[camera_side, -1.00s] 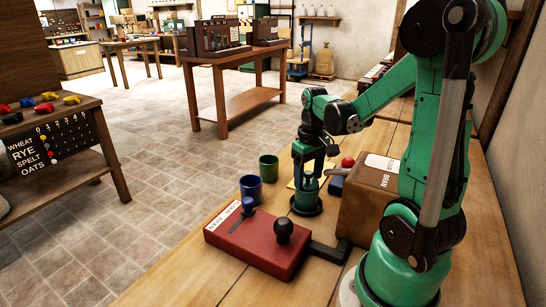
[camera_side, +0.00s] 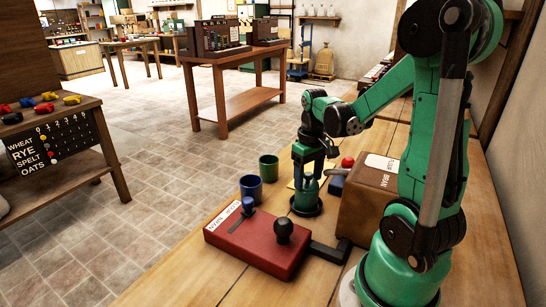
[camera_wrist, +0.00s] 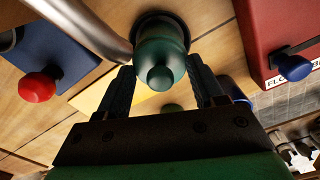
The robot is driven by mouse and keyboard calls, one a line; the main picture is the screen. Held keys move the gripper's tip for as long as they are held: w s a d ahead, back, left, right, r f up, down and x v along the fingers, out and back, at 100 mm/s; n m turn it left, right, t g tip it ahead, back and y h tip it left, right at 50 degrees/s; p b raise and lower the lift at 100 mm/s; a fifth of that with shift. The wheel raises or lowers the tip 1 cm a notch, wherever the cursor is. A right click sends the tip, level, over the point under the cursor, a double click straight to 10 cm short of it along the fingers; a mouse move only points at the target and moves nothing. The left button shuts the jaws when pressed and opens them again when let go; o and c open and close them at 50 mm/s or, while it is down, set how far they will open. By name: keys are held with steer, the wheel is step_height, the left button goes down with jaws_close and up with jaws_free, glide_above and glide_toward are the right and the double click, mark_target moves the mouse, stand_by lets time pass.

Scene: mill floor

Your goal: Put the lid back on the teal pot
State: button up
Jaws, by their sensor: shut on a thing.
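The teal pot (camera_side: 306,203), with a wide dark rim at its foot, stands on the wooden bench in the side view. It also shows in the wrist view (camera_wrist: 160,42). A teal lid with a round knob (camera_wrist: 160,77) appears over it, in line with the pot. My gripper (camera_side: 307,178) points straight down from above, and its two fingers (camera_wrist: 160,80) flank the lid, shut on it. The fingers hide part of the lid in the side view. I cannot tell whether the lid is seated or slightly raised.
A red box (camera_side: 258,242) with a dark knob and a blue-topped lever lies in front. A blue cup (camera_side: 251,188) and a green cup (camera_side: 268,167) stand to the left. A brown labelled crate (camera_side: 365,210) stands close on the right. A red knob (camera_wrist: 37,87) sits on a blue block.

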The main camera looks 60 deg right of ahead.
steer(key=o, duration=1.3)
steer(key=shift+o, duration=0.3)
steer(key=shift+r, duration=3.5)
jaws_close()
steer(key=shift+f, duration=0.4)
